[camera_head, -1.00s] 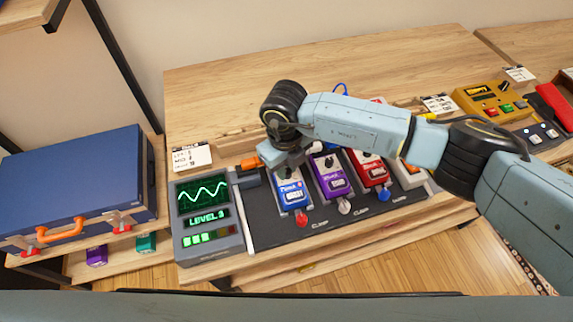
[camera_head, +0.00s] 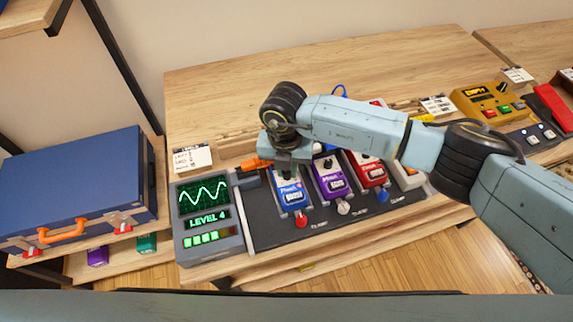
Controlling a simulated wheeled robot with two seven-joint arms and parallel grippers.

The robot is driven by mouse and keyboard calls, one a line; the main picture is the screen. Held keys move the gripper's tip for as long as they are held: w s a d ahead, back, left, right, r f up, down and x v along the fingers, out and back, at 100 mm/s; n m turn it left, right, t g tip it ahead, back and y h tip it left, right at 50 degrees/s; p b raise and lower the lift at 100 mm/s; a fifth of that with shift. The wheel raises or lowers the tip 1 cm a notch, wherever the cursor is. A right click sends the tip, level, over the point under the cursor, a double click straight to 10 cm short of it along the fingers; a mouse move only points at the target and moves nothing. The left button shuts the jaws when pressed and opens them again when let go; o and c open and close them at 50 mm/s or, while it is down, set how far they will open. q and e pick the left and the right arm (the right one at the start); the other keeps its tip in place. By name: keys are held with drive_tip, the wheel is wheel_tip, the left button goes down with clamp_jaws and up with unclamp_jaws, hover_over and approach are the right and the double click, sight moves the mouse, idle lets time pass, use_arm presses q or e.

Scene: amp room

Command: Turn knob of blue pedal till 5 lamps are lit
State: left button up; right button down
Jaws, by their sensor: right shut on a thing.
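The blue pedal (camera_head: 292,196) stands at the left end of the row on the dark pedal board. My right gripper (camera_head: 287,172) reaches down over the top of the blue pedal and is shut on its knob, which the gripper hides. The level meter (camera_head: 208,215) at the left of the board reads "LEVEL 4" under a green wave. Its lamp row (camera_head: 207,239) shows several green lamps lit, with a dark part at the right end. My left gripper is not in view.
A purple pedal (camera_head: 331,180) and a red pedal (camera_head: 370,173) stand close to the right of the blue one. A blue case (camera_head: 75,182) lies at the left. A yellow box (camera_head: 487,101) sits at the right. The table (camera_head: 220,95) behind is clear.

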drive_tip(key=shift+m, duration=0.9)
drive_tip(key=c, duration=1.3)
unclamp_jaws()
wheel_tip(320, 180, up, 13)
drive_tip(key=shift+a+r, duration=0.15)
drive_tip(key=shift+r, duration=0.05)
